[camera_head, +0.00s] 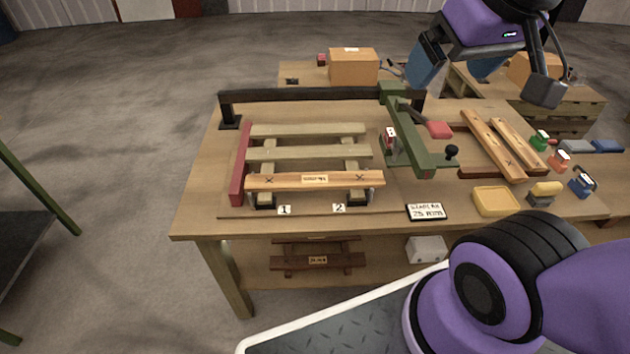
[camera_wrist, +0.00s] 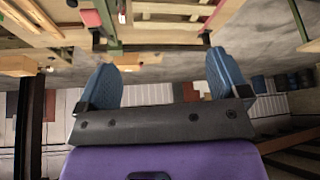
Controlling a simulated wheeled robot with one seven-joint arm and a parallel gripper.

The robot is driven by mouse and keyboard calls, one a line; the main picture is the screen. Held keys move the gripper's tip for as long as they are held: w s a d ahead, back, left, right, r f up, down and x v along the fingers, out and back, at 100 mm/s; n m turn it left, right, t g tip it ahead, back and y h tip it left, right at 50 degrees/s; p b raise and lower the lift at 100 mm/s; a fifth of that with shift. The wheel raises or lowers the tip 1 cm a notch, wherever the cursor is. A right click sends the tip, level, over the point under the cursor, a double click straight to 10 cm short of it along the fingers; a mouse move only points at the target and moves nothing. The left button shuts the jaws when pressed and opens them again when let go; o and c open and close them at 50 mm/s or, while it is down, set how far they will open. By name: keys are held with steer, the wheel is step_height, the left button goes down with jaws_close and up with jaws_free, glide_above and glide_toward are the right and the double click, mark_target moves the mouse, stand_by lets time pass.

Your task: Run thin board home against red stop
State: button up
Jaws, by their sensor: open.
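A red stop (camera_head: 241,164) runs along the left side of a slatted assembly on the table. The front board (camera_head: 345,180), orange-brown with a label and dark crosses, lies across the supports. Its left end is close to the red stop; I cannot tell whether they touch. Two paler slats (camera_head: 305,130) (camera_head: 300,153) lie behind it. Which board is the thin one is unclear. My gripper (camera_head: 452,76) is open and empty, raised above the back right of the table, away from the boards. Its blue fingers are spread apart in the wrist view (camera_wrist: 165,72).
A green arm (camera_head: 409,135) with a black knob (camera_head: 452,151) stands right of the slats. A dark rail (camera_head: 300,95) runs behind them. Two loose boards (camera_head: 500,145), a yellow tray (camera_head: 496,201) and small coloured items occupy the right. A card (camera_head: 425,211) lies at the front edge.

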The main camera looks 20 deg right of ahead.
steer(key=n+g, duration=0.5)
steer(key=n, duration=0.9)
glide_above(336, 179)
step_height(336, 179, down, 33)
steer(key=shift+w+r, duration=0.1)
step_height(336, 179, down, 11)
steer(key=shift+r, duration=0.15)
